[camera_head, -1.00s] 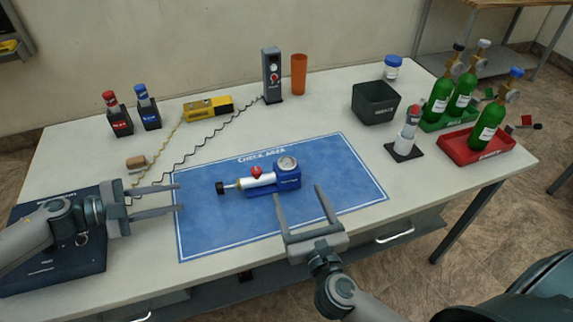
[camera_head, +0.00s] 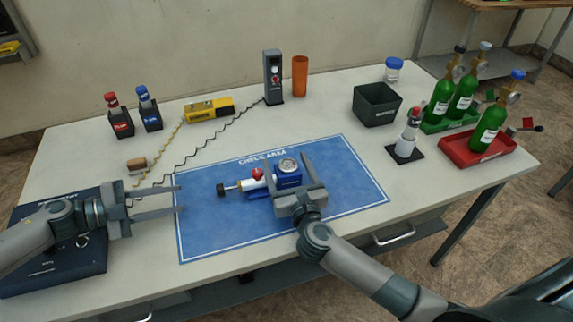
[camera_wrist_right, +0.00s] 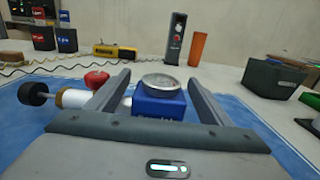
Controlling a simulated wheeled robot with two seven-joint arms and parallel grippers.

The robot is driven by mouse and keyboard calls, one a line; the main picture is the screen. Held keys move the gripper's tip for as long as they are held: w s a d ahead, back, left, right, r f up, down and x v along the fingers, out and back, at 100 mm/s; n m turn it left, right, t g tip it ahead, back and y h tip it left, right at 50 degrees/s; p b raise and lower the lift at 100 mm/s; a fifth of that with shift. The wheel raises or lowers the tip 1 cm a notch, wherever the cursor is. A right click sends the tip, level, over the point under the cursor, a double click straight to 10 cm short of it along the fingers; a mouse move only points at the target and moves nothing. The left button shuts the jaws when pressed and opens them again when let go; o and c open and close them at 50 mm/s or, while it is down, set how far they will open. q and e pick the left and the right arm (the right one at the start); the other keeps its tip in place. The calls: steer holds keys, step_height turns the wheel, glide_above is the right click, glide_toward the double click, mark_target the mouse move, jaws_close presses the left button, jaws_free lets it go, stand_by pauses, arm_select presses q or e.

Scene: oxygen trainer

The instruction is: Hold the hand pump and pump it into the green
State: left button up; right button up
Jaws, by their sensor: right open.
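The hand pump lies on the blue check-area mat (camera_head: 215,240). It has a blue body (camera_head: 288,178) with a round gauge (camera_head: 288,165), a white barrel, a red knob (camera_head: 257,173) and a black plunger handle (camera_head: 222,190) pointing left. My right gripper (camera_head: 290,170) is open, with its fingers on either side of the blue body. In the right wrist view the body (camera_wrist_right: 158,108) stands between the two fingers, with gaps beside it. The gauge (camera_wrist_right: 160,82) is seen too obliquely to read. My left gripper (camera_head: 177,197) is open and empty, left of the plunger handle at the mat's left edge.
A dark blue case (camera_head: 50,265) lies under my left arm. A black bin (camera_head: 376,103), a dark stand with a white-and-red bottle (camera_head: 409,135) and green cylinders (camera_head: 487,128) in trays stand at the right. Bottles, a yellow device (camera_head: 208,108) and cords lie behind the mat.

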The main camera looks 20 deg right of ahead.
steer(key=c, duration=1.6)
